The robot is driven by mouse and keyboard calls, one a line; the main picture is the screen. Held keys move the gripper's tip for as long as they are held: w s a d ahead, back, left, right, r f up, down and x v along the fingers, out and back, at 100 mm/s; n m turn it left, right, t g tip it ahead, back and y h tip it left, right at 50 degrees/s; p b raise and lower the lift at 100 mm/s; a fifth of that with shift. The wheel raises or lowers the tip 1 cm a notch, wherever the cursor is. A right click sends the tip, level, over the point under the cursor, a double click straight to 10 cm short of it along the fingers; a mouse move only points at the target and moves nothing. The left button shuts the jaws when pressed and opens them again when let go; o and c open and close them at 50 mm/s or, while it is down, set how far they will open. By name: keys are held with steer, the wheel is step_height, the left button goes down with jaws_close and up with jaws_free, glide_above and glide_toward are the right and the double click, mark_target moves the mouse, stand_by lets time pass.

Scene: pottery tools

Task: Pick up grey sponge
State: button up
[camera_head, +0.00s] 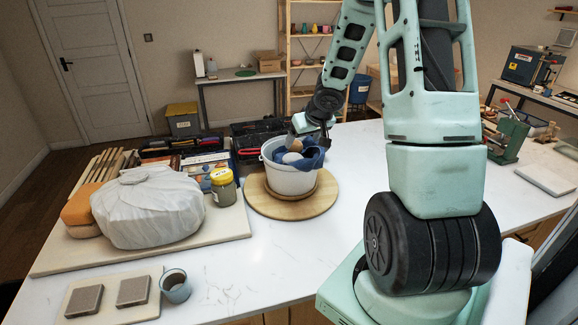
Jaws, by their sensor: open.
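A white bucket (290,181) stands on a round wooden board (262,204) near the middle of the table. In it are a dark blue cloth (312,158), a pale grey rounded piece (291,158) and a tan piece (296,146). The pale grey piece may be the grey sponge; it is too small to be sure. My gripper (309,138) is open, pointing down just above the bucket's contents. Its fingers are small and dark here, and I cannot tell whether they touch anything.
Two grey-brown square blocks (133,291) lie on a pale board at the front left, beside a small cup (175,286). A plastic-wrapped lump (148,208) and a yellow-lidded jar (222,187) are left of the bucket. Toolboxes (256,137) stand behind it.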

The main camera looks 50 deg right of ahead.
mark_target(294, 157)
steer(key=b+x, duration=0.1)
steer(key=x, duration=0.5)
steer(key=b+x, duration=0.2)
steer(key=x, duration=0.4)
steer(key=shift+s+d+b, duration=0.1)
steer(key=shift+d+b, duration=0.1)
steer(key=shift+b, duration=0.1)
steer(key=shift+r, duration=0.1)
steer(key=c, duration=0.4)
